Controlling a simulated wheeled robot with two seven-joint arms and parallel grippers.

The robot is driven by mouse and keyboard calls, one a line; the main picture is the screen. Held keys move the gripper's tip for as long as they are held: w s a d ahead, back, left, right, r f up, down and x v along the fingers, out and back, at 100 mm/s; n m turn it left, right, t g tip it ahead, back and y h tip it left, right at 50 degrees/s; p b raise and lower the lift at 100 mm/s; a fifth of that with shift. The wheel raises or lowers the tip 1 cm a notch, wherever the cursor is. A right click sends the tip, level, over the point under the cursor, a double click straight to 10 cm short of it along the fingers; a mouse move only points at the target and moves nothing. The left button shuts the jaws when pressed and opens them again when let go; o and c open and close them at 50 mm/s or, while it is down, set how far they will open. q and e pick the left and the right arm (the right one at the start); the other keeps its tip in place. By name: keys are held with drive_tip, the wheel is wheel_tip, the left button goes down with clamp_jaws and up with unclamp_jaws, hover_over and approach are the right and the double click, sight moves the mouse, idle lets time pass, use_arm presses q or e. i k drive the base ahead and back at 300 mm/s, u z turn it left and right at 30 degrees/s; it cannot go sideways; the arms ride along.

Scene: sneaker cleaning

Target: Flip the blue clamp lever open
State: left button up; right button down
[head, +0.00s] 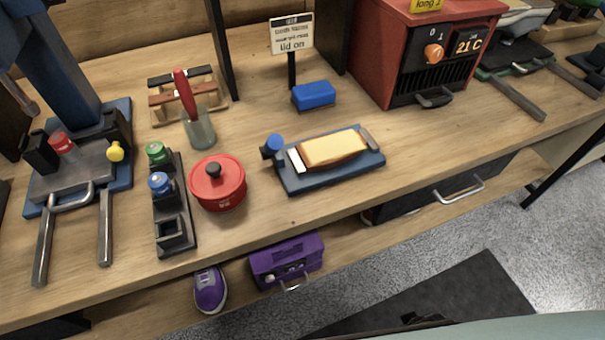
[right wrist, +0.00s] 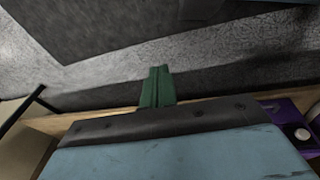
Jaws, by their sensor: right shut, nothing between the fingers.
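The clamp board (head: 300,183) is a dark blue plate on the workbench, holding a tan block (head: 330,148) with a white end strip. The blue clamp lever's round blue knob (head: 274,142) sits on a dark mount at the board's left end. The knob is raised above the board; whether the lever is open or shut is not clear. My right gripper (right wrist: 157,72) shows in the right wrist view with its green fingers together and empty, over the floor area away from the clamp. My left gripper is in neither view.
A red lidded pot (head: 217,185) stands left of the clamp, beside a dark rack (head: 175,225) with green and blue knobs. A blue block (head: 314,95) and a sign (head: 292,35) are behind. A red heater box (head: 415,60) stands right. A purple toolbox (head: 287,262) is below.

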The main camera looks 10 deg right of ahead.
sight(275, 142)
drive_tip(key=u, duration=0.9)
drive_tip(key=k, duration=1)
drive_tip(key=z, duration=0.95)
drive_tip(key=i, duration=0.5)
